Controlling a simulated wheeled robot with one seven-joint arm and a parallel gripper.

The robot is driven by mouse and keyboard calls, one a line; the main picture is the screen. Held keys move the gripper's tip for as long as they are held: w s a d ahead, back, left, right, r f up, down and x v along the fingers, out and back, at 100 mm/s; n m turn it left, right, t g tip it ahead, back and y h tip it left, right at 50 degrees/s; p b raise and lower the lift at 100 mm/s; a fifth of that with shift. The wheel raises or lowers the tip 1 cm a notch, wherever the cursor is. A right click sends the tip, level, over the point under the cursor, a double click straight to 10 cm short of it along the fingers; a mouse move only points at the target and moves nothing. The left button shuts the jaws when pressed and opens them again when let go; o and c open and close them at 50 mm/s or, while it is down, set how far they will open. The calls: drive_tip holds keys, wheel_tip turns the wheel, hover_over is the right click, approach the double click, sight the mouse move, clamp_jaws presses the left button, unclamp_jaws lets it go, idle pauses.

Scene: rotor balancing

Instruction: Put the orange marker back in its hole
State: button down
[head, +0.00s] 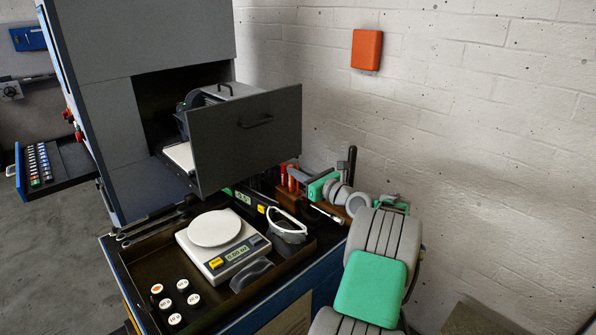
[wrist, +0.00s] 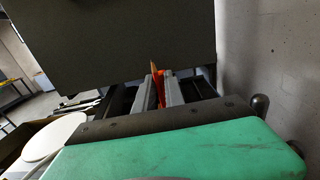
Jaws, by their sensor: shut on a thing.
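In the wrist view, the orange marker (wrist: 161,91) stands between the two grey fingers of my gripper (wrist: 166,88), which is shut on it. Its pointed, paler tip sticks up above the fingers. In the head view, my gripper (head: 305,178) is at the right of the balance bench, close below and right of the open drawer's front. Orange-red upright shapes (head: 291,182) show by the fingers there; I cannot tell which is the held marker. A brown block (head: 293,203) sits below them. The marker's hole cannot be made out in either view.
The open grey drawer (head: 250,140) juts out beside my gripper and fills the upper wrist view. A white scale (head: 222,245), safety glasses (head: 287,228) and several white-topped round pieces (head: 175,319) lie in the dark tray. A brick wall (head: 460,130) rises on the right.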

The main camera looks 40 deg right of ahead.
drive_tip(key=c, duration=1.3)
unclamp_jaws()
drive_tip(key=shift+c, duration=0.2)
drive_tip(key=s+b, duration=0.1)
drive_tip(key=s, duration=0.6)
drive_tip(key=shift+s, duration=0.4)
drive_tip(key=shift+d+r, duration=0.1)
drive_tip(key=shift+d, duration=0.05)
